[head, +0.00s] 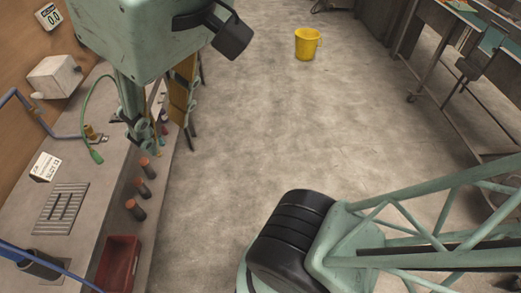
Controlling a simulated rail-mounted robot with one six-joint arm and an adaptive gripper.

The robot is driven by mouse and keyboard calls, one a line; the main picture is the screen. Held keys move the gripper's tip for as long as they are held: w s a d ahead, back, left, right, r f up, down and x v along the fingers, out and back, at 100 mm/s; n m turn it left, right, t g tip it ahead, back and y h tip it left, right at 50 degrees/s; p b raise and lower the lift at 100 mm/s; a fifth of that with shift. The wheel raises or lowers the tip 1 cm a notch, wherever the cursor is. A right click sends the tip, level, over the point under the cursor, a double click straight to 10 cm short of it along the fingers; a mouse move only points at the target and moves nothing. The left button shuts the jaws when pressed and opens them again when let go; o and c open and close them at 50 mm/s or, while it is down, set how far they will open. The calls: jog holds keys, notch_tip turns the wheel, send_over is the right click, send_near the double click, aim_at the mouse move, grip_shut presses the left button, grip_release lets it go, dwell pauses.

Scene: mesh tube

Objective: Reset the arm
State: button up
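My gripper (162,122) hangs from a large green housing at the upper left of the head view. Its jointed fingers point down, stand apart and look open, with no object visible between them. It overlaps the right edge of the bench in the picture; its height above the bench cannot be told. My green lattice arm link, with a black ribbed joint, shows at the lower right. The links between the two are out of frame.
The bench (98,185) at left holds a white box (54,77), a slotted grate (61,207) and a small sign. Orange-topped cylinders (144,188) and a red bin (117,264) line its right side. A yellow bucket (307,44) stands on the open floor. Metal tables stand at right.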

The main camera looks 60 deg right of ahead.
notch_tip(320, 180, down, 7)
jog(key=b, duration=0.6)
jog(key=shift+s+f, duration=0.2)
dwell(1.1)
